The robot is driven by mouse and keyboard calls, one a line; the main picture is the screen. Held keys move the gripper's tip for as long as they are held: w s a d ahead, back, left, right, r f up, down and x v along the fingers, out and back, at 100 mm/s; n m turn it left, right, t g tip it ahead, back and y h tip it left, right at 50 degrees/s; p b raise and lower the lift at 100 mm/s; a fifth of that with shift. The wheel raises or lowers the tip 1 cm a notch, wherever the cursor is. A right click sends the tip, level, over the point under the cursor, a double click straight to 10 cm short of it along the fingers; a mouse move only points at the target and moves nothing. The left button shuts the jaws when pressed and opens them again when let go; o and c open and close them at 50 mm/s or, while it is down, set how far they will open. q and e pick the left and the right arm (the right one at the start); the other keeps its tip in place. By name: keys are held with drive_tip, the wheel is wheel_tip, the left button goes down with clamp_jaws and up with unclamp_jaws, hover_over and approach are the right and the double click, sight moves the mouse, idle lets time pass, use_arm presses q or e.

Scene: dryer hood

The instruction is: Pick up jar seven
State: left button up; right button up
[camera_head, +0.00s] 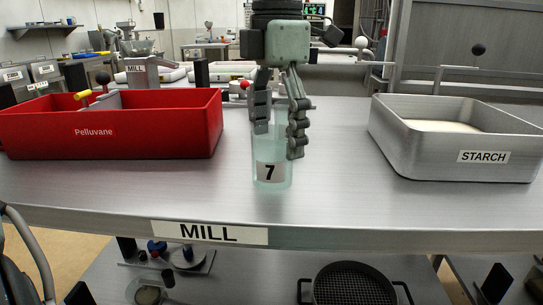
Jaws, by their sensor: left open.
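Jar seven (271,172) is a clear, pale green glass jar with a white label reading 7. It stands upright on the metal table near its front edge, in the middle of the view. My left gripper (276,132) comes down from above with its fingers on either side of the jar's upper part. The fingers are open, and they hide part of the jar's rim. I cannot tell whether either finger touches the glass. My right gripper is not in view.
A red bin (110,140) labelled Pelluvane stands to the left. A grey metal tray (440,160) labelled STARCH, with pale contents, stands to the right. The table (340,200) is bare around the jar.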

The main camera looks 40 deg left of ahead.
sight(272, 158)
use_arm(q)
drive_tip(key=f, duration=0.4)
drive_tip(key=shift+s+a+f, duration=0.1)
drive_tip(key=shift+a+f, duration=0.3)
drive_tip(key=c, duration=1.2)
drive_tip(key=shift+c, duration=0.2)
drive_tip(key=shift+r, duration=0.2)
